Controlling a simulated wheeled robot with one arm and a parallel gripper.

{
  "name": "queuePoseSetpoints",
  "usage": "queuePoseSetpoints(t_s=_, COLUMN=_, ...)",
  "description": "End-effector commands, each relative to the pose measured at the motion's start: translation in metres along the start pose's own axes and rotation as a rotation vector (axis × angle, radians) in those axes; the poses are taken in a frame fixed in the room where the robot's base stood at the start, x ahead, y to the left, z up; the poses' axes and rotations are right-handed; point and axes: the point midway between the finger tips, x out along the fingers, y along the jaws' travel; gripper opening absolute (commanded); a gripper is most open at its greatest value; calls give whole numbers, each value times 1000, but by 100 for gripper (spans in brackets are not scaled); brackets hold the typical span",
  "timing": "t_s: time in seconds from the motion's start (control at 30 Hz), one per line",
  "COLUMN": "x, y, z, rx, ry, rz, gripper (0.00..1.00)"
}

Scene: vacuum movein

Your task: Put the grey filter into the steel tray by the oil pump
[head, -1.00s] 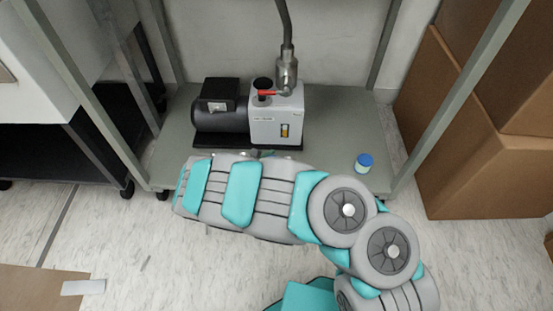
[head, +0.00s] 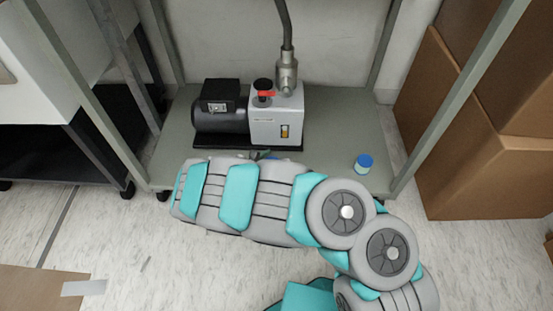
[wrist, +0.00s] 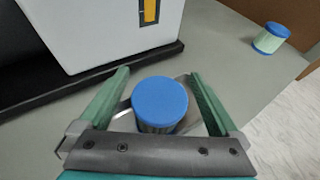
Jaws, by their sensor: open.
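A round filter (wrist: 160,100) with a blue top and a greyish ribbed side stands between the fingers of my gripper (wrist: 160,73) in the wrist view. My gripper is open, with a gap on each side of the filter. Thin shiny metal edges (wrist: 122,113) show around the filter's foot; they look like part of the steel tray, but the tray is mostly hidden and I cannot tell if the filter rests in it. The oil pump (head: 262,118) stands just behind, on the grey shelf. In the head view my arm hides most of my gripper and the filter.
A second blue-topped cylinder with a pale green side (head: 364,164) stands on the shelf (head: 340,125) to the right; it also shows in the wrist view (wrist: 271,38). Shelf posts rise on both sides. Cardboard boxes (head: 470,130) stand at the right. The shelf between pump and right post is mostly free.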

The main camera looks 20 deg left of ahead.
Motion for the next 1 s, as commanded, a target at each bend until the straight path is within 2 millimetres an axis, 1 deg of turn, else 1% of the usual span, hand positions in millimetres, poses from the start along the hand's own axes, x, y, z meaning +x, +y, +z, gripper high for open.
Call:
queuePoseSetpoints(t_s=0.4, x=-72, y=1, z=2, rx=-1, ry=-3, rz=3, gripper=98)
queuePoseSetpoints(t_s=0.6, x=-100, y=1, z=1, rx=0, ry=-1, rz=3, gripper=98)
queuePoseSetpoints(t_s=0.8, x=-112, y=0, z=0, rx=0, ry=0, rz=1, gripper=98)
queuePoseSetpoints(t_s=1.0, x=-114, y=0, z=0, rx=0, ry=0, rz=0, gripper=98)
